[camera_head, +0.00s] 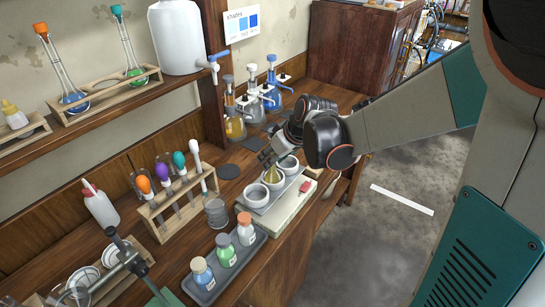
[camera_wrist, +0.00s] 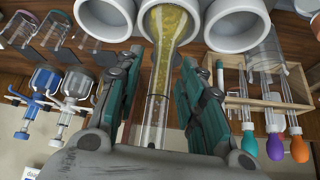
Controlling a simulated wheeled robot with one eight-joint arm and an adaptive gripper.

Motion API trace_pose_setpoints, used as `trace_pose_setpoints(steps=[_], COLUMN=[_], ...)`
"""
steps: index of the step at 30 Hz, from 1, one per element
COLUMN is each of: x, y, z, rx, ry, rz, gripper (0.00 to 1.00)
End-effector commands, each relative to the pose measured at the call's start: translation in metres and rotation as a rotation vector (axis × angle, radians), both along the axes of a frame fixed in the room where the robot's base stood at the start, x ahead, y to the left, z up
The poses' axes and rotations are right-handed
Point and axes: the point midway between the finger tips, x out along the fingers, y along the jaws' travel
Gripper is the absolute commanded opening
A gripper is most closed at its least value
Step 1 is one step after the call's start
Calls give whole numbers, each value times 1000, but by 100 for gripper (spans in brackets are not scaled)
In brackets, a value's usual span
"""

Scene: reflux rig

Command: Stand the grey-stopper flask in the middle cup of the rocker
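The flask with yellow-green liquid (camera_wrist: 172,22) has its wide base in the middle cup (camera_wrist: 180,42) of the rocker. It shows as a small yellow cone in the head view (camera_head: 272,175), in the middle of three white cups on the pale rocker (camera_head: 282,215). My gripper (camera_wrist: 160,75) is around the flask's clear neck. Its two teal-and-grey fingers stand apart, with narrow gaps to the neck on both sides. In the head view my gripper (camera_head: 268,156) is just above the cups. I cannot make out the stopper's colour.
A grey tray of capped bottles (camera_head: 226,262) stands in front of the rocker. A wooden tube rack (camera_head: 178,200) and a mesh cylinder (camera_head: 216,212) are to the left. Dispenser bottles (camera_head: 254,100) stand behind. The other two cups look empty.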

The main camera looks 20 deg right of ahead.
Motion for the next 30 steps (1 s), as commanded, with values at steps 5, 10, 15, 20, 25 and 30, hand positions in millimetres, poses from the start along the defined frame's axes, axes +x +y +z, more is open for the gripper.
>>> trace_pose_setpoints(steps=[5,10,15,20,25,30], x=[0,-8,-25,-42,-54,-60], y=[0,-4,-11,-18,-23,-26], z=[2,19,48,74,94,103], rx=[0,0,0,0,0,0], ry=[0,0,0,1,0,0], rz=[0,-1,-2,-1,-1,-1], gripper=[36,36,36,36,36,36])
